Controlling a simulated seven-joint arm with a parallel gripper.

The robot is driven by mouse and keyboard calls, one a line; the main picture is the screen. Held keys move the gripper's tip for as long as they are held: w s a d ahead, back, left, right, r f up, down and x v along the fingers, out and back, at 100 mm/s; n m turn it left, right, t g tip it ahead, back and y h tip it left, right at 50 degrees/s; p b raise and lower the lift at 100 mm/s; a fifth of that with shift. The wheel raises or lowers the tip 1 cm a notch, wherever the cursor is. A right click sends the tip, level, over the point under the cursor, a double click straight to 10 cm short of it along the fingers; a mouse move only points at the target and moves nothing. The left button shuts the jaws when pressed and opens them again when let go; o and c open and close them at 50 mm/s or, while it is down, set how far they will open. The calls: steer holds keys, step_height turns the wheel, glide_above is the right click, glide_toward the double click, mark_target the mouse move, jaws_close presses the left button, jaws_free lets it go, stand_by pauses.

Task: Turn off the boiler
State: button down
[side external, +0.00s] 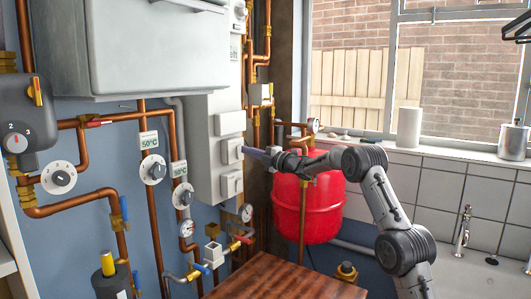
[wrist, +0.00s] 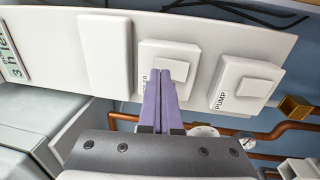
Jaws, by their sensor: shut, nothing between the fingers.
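The boiler switch (wrist: 185,51) is a white square plate with a raised rocker, on a pale panel. Its label is partly covered by my fingers. In the side view the boiler switch (side external: 228,151) is the middle of three white boxes on the panel. My gripper (wrist: 163,78) has two purple fingers, shut together with nothing between them. The fingertips overlap the rocker's lower left part in the wrist view; I cannot tell whether they touch it. In the side view my gripper (side external: 247,151) is just right of the switch. The rocker's position is unclear.
The pump switch (wrist: 244,84) is beside the boiler switch, and a blank white box (wrist: 104,52) is on its other side. Copper pipes (wrist: 287,129) and gauges run close by. A red tank (side external: 318,212) stands behind my wrist. A wooden top (side external: 285,278) is below.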

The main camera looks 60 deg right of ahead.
steer(key=s+r, duration=0.1)
steer(key=s, duration=1.2)
steer(key=shift+s+r, duration=0.15)
steer(key=shift+r, duration=0.2)
steer(key=w+a+r+n+t+y, duration=0.1)
steer(key=a+r+n+y, duration=0.1)
steer(key=a+r, duration=0.45)
steer(key=a+r+n+y, duration=0.15)
steer(key=a+r, duration=0.25)
steer(key=a, duration=0.5)
steer(key=s+a+r+m+h, duration=0.2)
steer(key=s+a+r+m, duration=0.35)
steer(key=a, duration=0.45)
steer(key=s+a+f+m+g, duration=0.3)
steer(key=s+f+m+g, duration=0.4)
steer(key=s+f, duration=0.7)
steer(key=s+a+f+m+g+h, duration=0.1)
steer(key=s+a+f+m+g, duration=0.3)
steer(key=s+f, duration=1.1)
steer(key=f+m+g, duration=0.1)
steer(key=m+g, duration=0.2)
steer(key=m, duration=0.2)
steer(key=shift+f+g, duration=0.4)
